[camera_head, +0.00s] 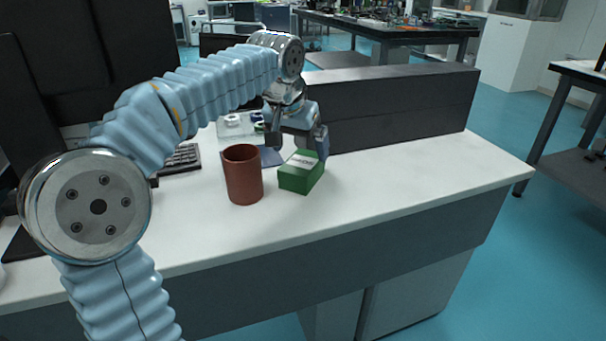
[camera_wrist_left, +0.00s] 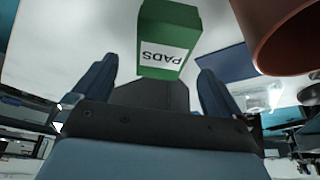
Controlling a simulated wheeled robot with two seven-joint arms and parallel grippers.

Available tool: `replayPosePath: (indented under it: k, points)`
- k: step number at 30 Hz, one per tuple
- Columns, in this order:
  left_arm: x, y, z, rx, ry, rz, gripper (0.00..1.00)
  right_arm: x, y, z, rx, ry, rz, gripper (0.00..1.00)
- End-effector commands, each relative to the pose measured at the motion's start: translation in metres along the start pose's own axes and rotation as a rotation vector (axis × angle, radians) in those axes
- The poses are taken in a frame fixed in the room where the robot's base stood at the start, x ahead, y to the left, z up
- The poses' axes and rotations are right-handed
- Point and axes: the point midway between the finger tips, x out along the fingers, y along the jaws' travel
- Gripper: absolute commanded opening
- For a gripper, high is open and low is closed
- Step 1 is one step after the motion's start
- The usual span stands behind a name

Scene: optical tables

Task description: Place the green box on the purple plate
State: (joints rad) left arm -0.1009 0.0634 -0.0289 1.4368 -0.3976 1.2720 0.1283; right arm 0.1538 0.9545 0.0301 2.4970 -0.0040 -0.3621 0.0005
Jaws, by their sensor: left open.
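The green box (camera_head: 296,182) with a white "PADS" label stands on the white table, right of the red-brown cup. In the left wrist view, the green box (camera_wrist_left: 165,30) lies just beyond the fingertips, between their lines. A flat dark bluish-purple piece, seemingly the purple plate (camera_head: 271,157), lies behind the cup and box, partly hidden. It also seems to show in the left wrist view (camera_wrist_left: 232,64). My left gripper (camera_head: 299,147) is open and empty, its fingers above and behind the box. My right gripper is not in view.
The red-brown cup (camera_head: 243,178) stands close to the box's left; it also shows in the left wrist view (camera_wrist_left: 290,35). A dark panel (camera_head: 400,110) borders the table behind. A keyboard (camera_head: 180,158) lies at left. The white table (camera_head: 410,185) is clear at right.

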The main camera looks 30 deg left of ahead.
Motion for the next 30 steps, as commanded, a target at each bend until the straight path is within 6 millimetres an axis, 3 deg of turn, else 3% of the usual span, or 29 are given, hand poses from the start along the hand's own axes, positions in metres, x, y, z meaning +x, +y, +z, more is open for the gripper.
replayPosePath:
  k: [15,30]
  points:
    - [0.063,-0.003,0.001,0.001,-0.002,0.000,1.00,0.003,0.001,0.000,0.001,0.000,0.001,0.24]
    - [0.067,-0.003,0.001,0.000,0.000,0.000,1.00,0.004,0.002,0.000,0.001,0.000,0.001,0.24]
